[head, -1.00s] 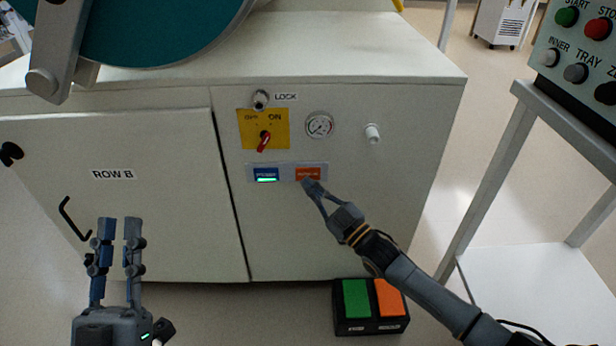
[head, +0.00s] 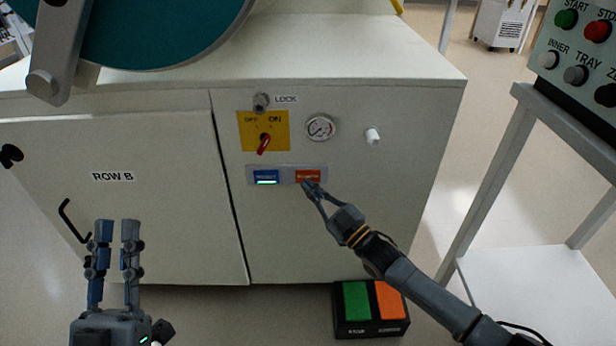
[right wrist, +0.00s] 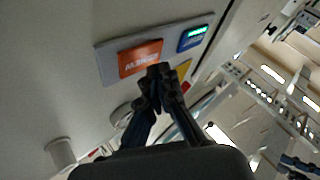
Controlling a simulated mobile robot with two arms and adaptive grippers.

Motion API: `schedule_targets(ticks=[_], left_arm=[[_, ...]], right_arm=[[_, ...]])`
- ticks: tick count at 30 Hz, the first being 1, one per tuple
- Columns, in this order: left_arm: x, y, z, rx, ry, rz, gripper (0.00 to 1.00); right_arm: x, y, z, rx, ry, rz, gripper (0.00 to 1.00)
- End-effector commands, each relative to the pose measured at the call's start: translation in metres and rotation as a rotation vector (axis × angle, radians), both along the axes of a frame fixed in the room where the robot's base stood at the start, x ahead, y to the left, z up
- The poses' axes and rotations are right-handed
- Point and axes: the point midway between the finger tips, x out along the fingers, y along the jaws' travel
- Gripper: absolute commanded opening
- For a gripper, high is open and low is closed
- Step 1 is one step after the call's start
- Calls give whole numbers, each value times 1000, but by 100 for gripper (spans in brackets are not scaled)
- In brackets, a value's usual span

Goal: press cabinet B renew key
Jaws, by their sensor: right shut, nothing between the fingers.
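Cabinet B (head: 350,230) is a pale cabinet labelled ROW B. Its front has a grey strip with a blue key (head: 266,176) showing a lit bar, and an orange key (head: 308,175) to the right of it. My right gripper (head: 308,187) is shut and empty, its tip at the lower edge of the orange key. In the right wrist view the shut fingertips (right wrist: 158,74) overlap the lower edge of the orange key (right wrist: 140,58); whether they touch it I cannot tell. The blue key (right wrist: 192,38) is beside it. My left gripper (head: 117,226) is open and empty in front of the cabinet door.
Above the strip are a yellow panel with a red switch (head: 264,140), a lock knob (head: 261,102), a gauge (head: 320,127) and a white knob (head: 372,136). A green and orange pedal box (head: 371,308) is on the floor. A control-panel stand (head: 510,150) stands at right.

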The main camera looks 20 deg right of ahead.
Motion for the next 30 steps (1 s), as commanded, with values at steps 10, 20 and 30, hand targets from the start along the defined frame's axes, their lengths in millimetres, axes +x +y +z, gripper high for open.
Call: schedule_targets(ticks=[10,20,30], left_arm=[[0,0,0,0,1,0,21],[-2,0,1,-4,-12,-1,21],[-9,1,10,-20,-68,-4,21]], right_arm=[[0,0,0,0,0,0,0],[3,-1,0,-1,0,0,0],[8,-2,0,0,0,0,0]])
